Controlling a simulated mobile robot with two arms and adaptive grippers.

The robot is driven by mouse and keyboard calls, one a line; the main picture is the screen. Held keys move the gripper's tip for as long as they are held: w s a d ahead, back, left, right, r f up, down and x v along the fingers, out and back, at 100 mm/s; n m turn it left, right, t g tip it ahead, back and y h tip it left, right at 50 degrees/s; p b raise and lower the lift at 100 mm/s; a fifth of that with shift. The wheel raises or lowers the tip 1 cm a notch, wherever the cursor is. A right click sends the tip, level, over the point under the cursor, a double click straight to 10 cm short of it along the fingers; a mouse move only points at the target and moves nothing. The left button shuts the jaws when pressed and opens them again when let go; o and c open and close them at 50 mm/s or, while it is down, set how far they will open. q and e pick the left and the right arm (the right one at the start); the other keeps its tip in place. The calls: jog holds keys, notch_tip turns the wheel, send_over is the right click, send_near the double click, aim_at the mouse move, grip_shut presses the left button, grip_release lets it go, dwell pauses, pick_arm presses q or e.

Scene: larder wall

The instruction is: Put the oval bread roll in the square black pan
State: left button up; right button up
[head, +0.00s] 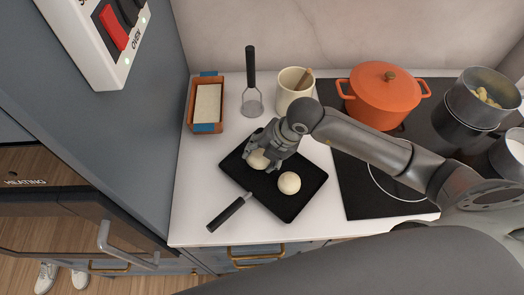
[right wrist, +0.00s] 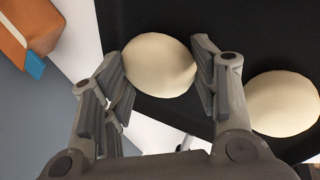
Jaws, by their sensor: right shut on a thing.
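The square black pan (head: 264,188) sits on the white counter, its handle pointing to the front left. My right gripper (head: 262,156) is over the pan's back left part, shut on a pale, slightly oval bread roll (head: 257,161). In the right wrist view this roll (right wrist: 160,65) is between the two fingers, with the black pan (right wrist: 215,18) behind it. I cannot tell whether it touches the pan floor. A second, rounder pale roll (head: 289,183) lies in the pan to the right, apart from the gripper; it also shows in the wrist view (right wrist: 283,104). My left gripper is not in view.
Behind the pan stand a loaf tin (head: 192,103), a masher (head: 251,85) and a cream crock (head: 291,98). An orange pot (head: 383,98) and a steel pan (head: 480,97) are on the black hob (head: 355,196) to the right. Counter left of the pan is clear.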

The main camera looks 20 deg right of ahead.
jog(key=shift+f, duration=0.2)
jog(key=o, duration=1)
jog(key=b+v, duration=0.2)
jog(key=v, duration=1)
